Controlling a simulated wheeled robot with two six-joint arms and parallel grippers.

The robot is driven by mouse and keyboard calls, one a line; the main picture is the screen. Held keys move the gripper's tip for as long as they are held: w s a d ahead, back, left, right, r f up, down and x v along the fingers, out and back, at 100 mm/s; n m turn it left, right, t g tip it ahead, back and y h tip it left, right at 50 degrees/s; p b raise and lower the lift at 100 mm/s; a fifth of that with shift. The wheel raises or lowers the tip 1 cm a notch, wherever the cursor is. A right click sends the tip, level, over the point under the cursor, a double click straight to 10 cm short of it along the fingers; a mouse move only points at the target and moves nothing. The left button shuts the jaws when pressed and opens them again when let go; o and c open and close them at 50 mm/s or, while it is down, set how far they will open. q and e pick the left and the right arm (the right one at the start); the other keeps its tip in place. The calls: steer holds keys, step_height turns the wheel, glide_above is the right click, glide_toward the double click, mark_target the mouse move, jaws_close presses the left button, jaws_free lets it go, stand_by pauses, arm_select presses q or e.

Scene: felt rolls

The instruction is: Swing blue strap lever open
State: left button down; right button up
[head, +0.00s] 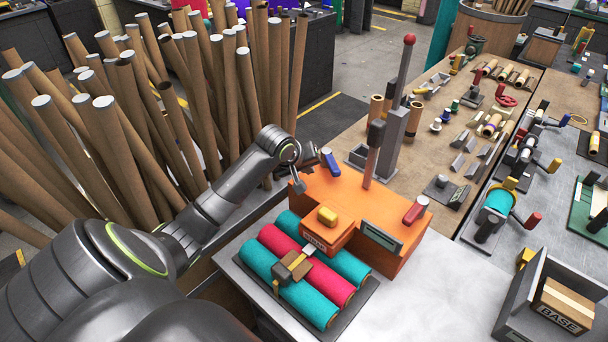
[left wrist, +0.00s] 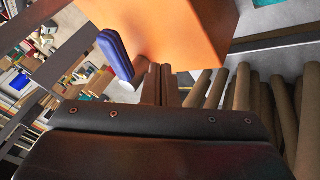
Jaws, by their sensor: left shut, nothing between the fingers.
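The blue strap lever (head: 331,166) stands at the back left of the orange strapping machine (head: 345,208), tilted. In the left wrist view the blue lever (left wrist: 116,55) sits against the side of the orange body (left wrist: 185,35). My left gripper (head: 314,160) is just left of the lever, close to it; its dark fingers (left wrist: 158,85) look shut and empty. I cannot tell whether they touch the lever. Teal and crimson felt rolls (head: 300,262) lie in front of the machine under a brown strap. My right gripper is not in view.
Many tall cardboard tubes (head: 130,120) stand left of and behind my left arm. A tall post with a red knob (head: 409,40) rises behind the machine. A red lever (head: 415,210) is on its right side. A grey bin holds a box marked BASE (head: 565,305).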

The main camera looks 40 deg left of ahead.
mark_target(330, 167)
arm_select(q)
steer(key=shift+w+d+b, duration=1.25)
steer(key=shift+w+b, duration=0.2)
steer(key=shift+w, duration=0.1)
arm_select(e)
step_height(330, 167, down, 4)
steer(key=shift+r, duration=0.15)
arm_select(q)
steer(key=shift+r, duration=0.1)
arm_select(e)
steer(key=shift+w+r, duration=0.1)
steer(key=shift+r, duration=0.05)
arm_select(q)
steer(key=shift+w+d+r+p, duration=0.2)
steer(key=shift+w+d+p, duration=0.2)
steer(key=shift+p, duration=0.7)
steer(key=shift+f, duration=0.15)
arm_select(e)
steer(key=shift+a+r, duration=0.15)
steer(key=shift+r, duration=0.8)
arm_select(q)
steer(key=shift+d, duration=0.1)
